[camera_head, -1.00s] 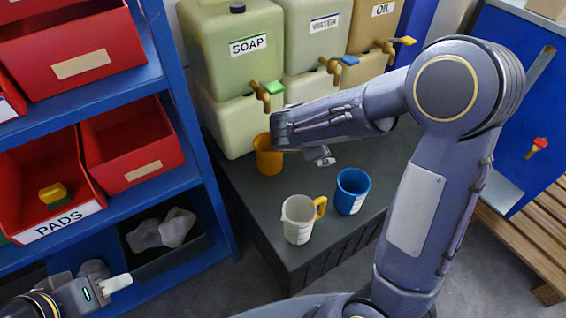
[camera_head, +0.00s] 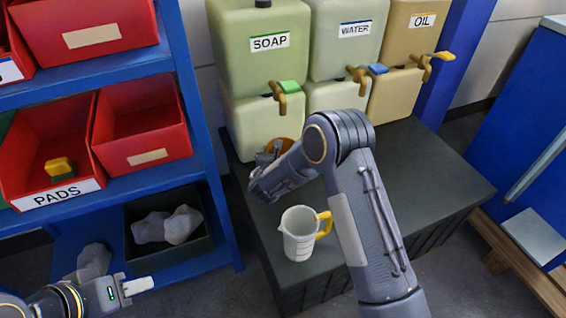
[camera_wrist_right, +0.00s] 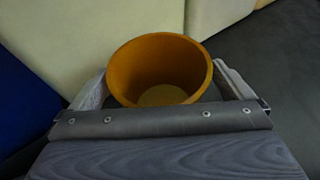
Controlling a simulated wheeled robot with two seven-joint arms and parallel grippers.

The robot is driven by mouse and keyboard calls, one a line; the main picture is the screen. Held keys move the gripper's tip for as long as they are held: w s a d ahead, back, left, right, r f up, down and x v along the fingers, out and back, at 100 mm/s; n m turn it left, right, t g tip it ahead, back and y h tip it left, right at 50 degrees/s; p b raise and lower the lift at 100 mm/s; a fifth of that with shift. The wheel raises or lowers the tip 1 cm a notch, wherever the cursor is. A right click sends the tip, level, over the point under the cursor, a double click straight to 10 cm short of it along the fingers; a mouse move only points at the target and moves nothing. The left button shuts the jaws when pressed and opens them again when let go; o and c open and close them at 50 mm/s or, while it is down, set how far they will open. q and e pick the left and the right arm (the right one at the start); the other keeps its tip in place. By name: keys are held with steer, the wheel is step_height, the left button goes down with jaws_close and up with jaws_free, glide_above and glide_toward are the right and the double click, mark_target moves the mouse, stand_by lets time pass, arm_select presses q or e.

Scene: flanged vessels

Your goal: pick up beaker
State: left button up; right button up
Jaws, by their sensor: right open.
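An orange beaker (camera_head: 290,149) stands at the back left of the dark bench, below the soap container, partly hidden by my right arm. In the right wrist view the empty orange beaker (camera_wrist_right: 160,60) sits between the spread fingers of my right gripper (camera_wrist_right: 163,88). That gripper is open, one finger on each side; contact cannot be told. In the head view my right gripper (camera_head: 268,156) is at the beaker's near left side. A white jug (camera_head: 299,235) with a yellow handle stands nearer the front. My left gripper (camera_head: 130,288) is at the lower left, away from the bench; its opening is unclear.
Containers labelled soap (camera_head: 258,80), water (camera_head: 345,45) and oil (camera_head: 405,40), with taps, line the back of the bench (camera_head: 440,185). The blue shelf (camera_head: 190,80) with red bins borders its left. The bench's right part is clear.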

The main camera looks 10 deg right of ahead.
steer(key=shift+x, duration=0.9)
steer(key=shift+r, duration=0.1)
steer(key=c, duration=1.2)
